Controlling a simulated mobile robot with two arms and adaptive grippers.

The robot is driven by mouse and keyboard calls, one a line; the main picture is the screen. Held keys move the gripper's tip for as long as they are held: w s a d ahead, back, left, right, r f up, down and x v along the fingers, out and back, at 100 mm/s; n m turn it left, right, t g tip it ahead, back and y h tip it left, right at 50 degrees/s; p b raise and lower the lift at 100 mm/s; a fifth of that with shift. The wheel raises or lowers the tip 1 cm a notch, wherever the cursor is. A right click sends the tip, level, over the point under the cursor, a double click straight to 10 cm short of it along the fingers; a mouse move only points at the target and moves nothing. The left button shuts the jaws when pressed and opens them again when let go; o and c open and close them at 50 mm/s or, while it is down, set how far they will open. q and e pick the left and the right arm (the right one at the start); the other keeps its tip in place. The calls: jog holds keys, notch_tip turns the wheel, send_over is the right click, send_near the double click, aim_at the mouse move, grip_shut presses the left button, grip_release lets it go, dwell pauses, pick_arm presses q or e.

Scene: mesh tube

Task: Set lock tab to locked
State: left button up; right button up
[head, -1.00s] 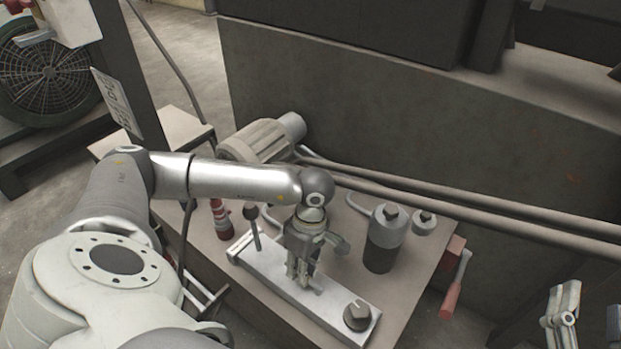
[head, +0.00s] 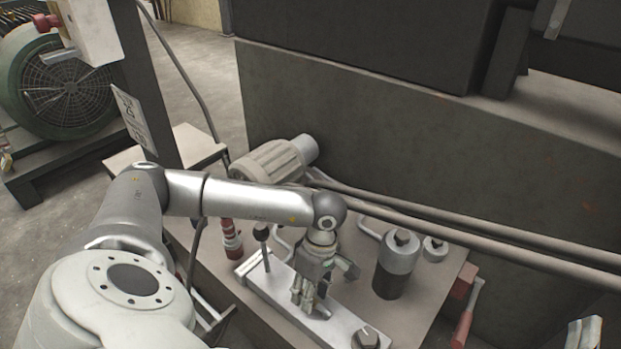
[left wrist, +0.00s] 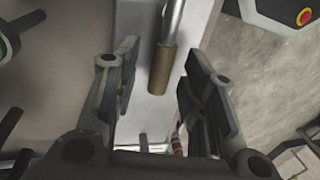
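A pale metal bar-like plate (head: 345,325) lies across the bench top, with an upright dark-knobbed lever (head: 262,236) near its left end and a dark round knob (head: 366,339) at its right end. My left gripper (head: 308,300) points down over the middle of the plate. In the left wrist view its two fingers (left wrist: 163,85) stand apart, with a brass-coloured cylinder on a bright rod (left wrist: 160,70) showing between them; contact is not visible. I cannot tell which part is the lock tab. Part of my right gripper (head: 583,335) shows at the bottom right edge.
A dark cylinder with a grey top (head: 393,265) stands right of the gripper. A motor-like housing (head: 268,162) and long pipes (head: 450,228) lie behind. A red-handled crank (head: 466,318) hangs at the bench's right side.

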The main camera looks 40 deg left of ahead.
pick_arm(q)
notch_tip(320, 180, up, 12)
jog(key=w, duration=0.2)
jog(key=shift+w, duration=0.2)
jog(key=shift+f, duration=0.15)
dwell(0.3)
